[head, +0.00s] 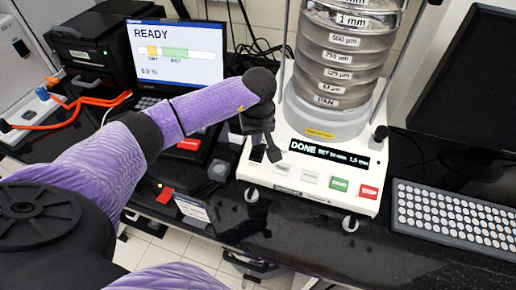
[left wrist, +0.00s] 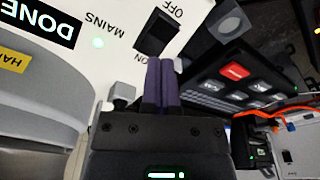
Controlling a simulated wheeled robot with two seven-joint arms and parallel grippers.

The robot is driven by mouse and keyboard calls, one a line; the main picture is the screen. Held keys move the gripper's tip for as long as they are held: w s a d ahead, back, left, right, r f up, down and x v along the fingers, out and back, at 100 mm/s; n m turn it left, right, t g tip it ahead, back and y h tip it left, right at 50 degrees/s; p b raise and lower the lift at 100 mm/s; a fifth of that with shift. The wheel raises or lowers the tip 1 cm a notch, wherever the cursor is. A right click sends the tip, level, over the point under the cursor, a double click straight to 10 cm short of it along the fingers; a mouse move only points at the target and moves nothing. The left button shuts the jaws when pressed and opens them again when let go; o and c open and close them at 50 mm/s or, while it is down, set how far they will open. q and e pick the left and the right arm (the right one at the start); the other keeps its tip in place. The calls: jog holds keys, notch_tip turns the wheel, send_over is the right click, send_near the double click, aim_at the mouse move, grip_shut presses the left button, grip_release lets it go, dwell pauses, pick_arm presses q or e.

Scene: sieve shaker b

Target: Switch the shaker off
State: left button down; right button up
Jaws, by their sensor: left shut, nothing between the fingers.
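The sieve shaker (head: 310,183) is a white base with a stack of labelled sieves (head: 345,60). Its display (head: 330,152) reads DONE. Its front has pale buttons, a green button (head: 339,184) and a red button (head: 369,191). In the left wrist view the black mains switch (left wrist: 157,33) sits on the white panel, marked MAINS, OFF and ON. My left gripper (head: 271,152) is over the panel's left side, shut and empty. Its fingertips (left wrist: 161,64) are close to the switch's ON end; contact cannot be told. In the head view the gripper largely hides the switch. My right gripper is out of view.
A balance-like device with a screen (head: 178,52) reading READY stands left of the shaker. A keyboard (head: 455,217) and dark monitor (head: 470,85) are at the right. Orange cables (head: 70,102) lie at the left.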

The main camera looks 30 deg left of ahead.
aim_at(256, 153)
pick_arm(q)
jog(key=shift+f+b, duration=1.5)
jog(key=shift+f, duration=0.3)
dwell(0.5)
notch_tip(256, 153, up, 7)
jog(key=p, duration=0.5)
jog(key=shift+r, duration=0.15)
dwell(0.3)
